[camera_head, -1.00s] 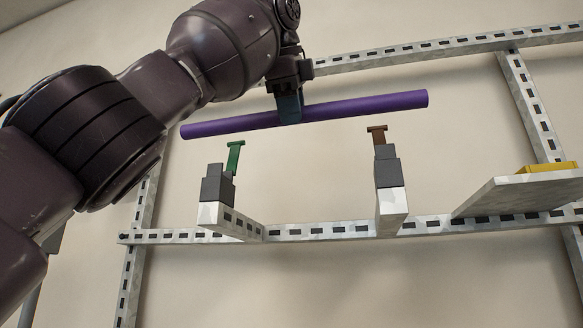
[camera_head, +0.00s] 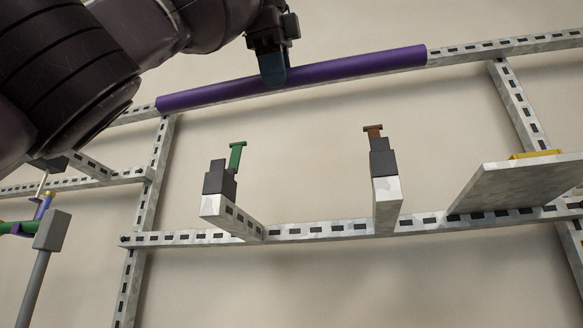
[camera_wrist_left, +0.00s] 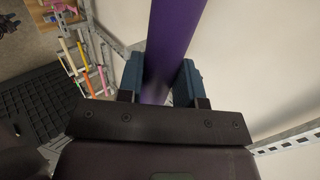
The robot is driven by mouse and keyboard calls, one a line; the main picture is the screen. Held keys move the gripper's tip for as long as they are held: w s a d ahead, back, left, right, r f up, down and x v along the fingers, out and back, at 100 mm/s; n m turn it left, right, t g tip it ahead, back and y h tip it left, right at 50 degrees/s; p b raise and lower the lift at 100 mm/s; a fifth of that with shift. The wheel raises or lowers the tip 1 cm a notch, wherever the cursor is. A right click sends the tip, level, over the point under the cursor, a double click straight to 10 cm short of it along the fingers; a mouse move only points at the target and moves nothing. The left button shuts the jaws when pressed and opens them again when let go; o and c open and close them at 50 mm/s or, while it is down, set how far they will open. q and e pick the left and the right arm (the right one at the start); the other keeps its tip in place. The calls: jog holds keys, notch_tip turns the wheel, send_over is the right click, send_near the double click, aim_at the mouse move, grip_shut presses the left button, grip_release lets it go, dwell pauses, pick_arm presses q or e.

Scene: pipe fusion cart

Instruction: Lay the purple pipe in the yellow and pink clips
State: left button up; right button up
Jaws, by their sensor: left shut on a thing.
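The long purple pipe (camera_head: 355,68) is held high in the head view, its right end tilted up in the picture. My left gripper (camera_head: 273,76) is shut on it near its middle. In the left wrist view the purple pipe (camera_wrist_left: 172,45) runs between the two blue fingers of my left gripper (camera_wrist_left: 160,85). A green clip (camera_head: 236,156) and a brown clip (camera_head: 374,132) stand on two bracket arms below the pipe, apart from it. I cannot make out yellow or pink clips. My right gripper is not in view.
A slotted metal frame (camera_head: 330,230) carries both brackets. A plate (camera_head: 515,183) with a yellow item (camera_head: 535,154) juts out at right. A grey stand (camera_head: 40,255) with coloured rods is at lower left. Several coloured rods (camera_wrist_left: 75,60) show in the left wrist view.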

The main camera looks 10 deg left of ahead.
pick_arm(q)
jog(key=s+a+p, duration=0.1)
jog(key=s+p, duration=0.3)
jog(key=s, duration=1.6)
jog(key=shift+a, duration=0.15)
dwell(0.4)
